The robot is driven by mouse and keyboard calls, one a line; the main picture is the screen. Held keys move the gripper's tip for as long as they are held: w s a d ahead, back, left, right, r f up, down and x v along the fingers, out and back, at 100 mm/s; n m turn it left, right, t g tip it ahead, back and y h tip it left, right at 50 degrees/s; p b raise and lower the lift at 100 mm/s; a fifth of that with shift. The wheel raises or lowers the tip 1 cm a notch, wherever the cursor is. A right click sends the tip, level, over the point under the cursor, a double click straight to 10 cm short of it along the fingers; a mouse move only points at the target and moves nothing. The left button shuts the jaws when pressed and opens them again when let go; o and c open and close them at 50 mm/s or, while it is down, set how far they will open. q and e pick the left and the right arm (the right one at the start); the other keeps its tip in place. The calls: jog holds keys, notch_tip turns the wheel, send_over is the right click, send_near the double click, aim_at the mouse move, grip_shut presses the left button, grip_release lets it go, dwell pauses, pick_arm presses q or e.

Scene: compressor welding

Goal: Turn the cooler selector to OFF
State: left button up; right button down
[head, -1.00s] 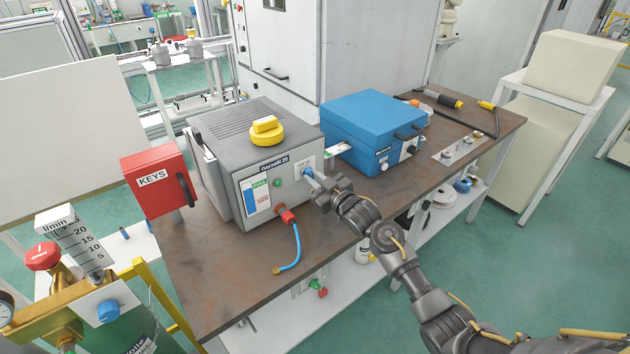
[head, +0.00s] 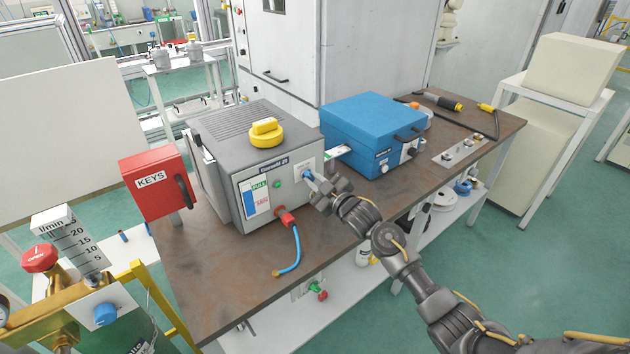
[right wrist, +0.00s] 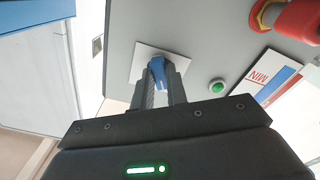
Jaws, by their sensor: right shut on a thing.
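The cooler (head: 258,165) is a grey box on the brown table, with a yellow knob (head: 265,132) on top. Its selector is a small blue knob (head: 308,174) on a white plate at the right of the front face. The right wrist view shows this blue selector (right wrist: 158,73) between the fingers. My right gripper (head: 313,182) is at the front face, shut on the selector. In the right wrist view my gripper's fingers (right wrist: 160,88) hug the knob from both sides. The plate's lettering is too small to read. My left gripper is not in view.
A green button (right wrist: 217,86) and a red connector (head: 286,216) with a blue hose sit on the same face. A blue case (head: 372,125) stands to the right, a red key box (head: 157,186) to the left. The table front is mostly clear.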

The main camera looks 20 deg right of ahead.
jog(key=c, duration=1.4)
grip_release()
jog(key=b+v, duration=0.2)
jog(key=v, duration=0.8)
jog(key=shift+s+d, duration=0.15)
jog(key=shift+s, duration=0.2)
